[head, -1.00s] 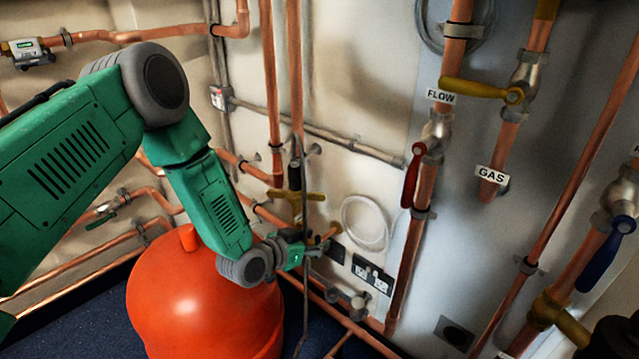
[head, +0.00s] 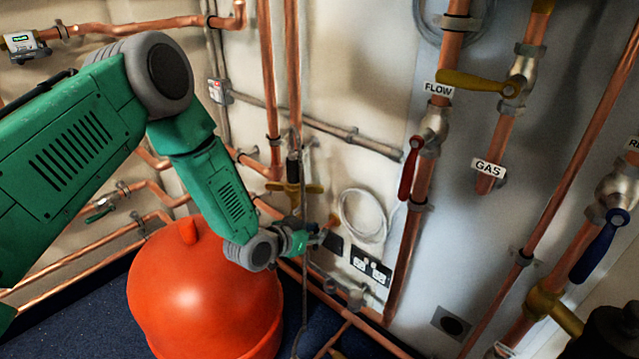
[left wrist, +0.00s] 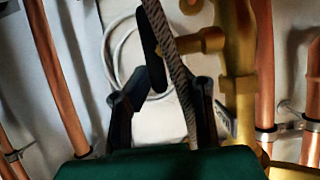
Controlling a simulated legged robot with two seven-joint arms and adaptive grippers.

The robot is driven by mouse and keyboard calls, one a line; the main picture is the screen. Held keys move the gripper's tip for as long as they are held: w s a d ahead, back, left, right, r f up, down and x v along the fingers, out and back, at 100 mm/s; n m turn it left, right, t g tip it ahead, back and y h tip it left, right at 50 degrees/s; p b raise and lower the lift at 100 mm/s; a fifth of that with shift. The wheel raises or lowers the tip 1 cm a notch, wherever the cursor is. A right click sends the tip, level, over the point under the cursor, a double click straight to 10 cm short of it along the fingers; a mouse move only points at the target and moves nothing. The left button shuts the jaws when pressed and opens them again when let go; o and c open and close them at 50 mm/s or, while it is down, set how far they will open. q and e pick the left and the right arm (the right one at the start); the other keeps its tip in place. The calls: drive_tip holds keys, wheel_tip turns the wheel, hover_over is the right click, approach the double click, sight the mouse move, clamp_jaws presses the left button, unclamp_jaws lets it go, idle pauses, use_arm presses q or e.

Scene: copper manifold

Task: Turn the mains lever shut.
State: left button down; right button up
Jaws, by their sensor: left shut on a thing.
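My left gripper (head: 308,238) is low by the wall pipes, right of the orange vessel. In the left wrist view its two dark fingers (left wrist: 172,84) are closed in around the lower end of a black lever (left wrist: 151,48). This lever sits beside a brass valve body (left wrist: 238,60), taken as the mains valve; no label on it shows. A grey braided hose (left wrist: 178,68) runs in front of the lever and also passes between the fingers. The exact contact of fingers and lever is partly hidden. My right gripper is not in view.
An orange vessel (head: 205,290) stands below my left forearm. A red lever (head: 409,170), a yellow gas lever (head: 470,83) and a blue lever (head: 596,250) are on pipes to the right. Sockets (head: 370,265) and a coiled white cable (head: 362,216) are close right of the gripper.

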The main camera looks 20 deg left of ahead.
use_arm(q)
drive_tip(key=g+p, duration=0.2)
drive_tip(key=p, duration=0.1)
drive_tip(key=shift+w+d+r+y, duration=0.2)
drive_tip(key=shift+d+y, duration=0.05)
drive_tip(key=shift+y, duration=0.05)
drive_tip(key=shift+w+g+p, duration=0.1)
drive_tip(key=shift+g+p, duration=0.25)
drive_tip(key=shift+g, duration=0.05)
drive_tip(key=shift+w+a+f+g+y+p, duration=0.1)
drive_tip(key=shift+w+f+g+y+p, duration=0.2)
drive_tip(key=shift+g+y+p, duration=0.35)
drive_tip(key=shift+f+g+p, duration=0.2)
drive_tip(key=shift+g+p, duration=0.25)
drive_tip(key=shift+g, duration=0.5)
drive_tip(key=shift+f, duration=0.1)
drive_tip(key=c, duration=1.4)
unclamp_jaws()
drive_tip(key=shift+w+f, duration=0.1)
drive_tip(key=shift+c, duration=0.2)
drive_tip(key=shift+r, duration=0.2)
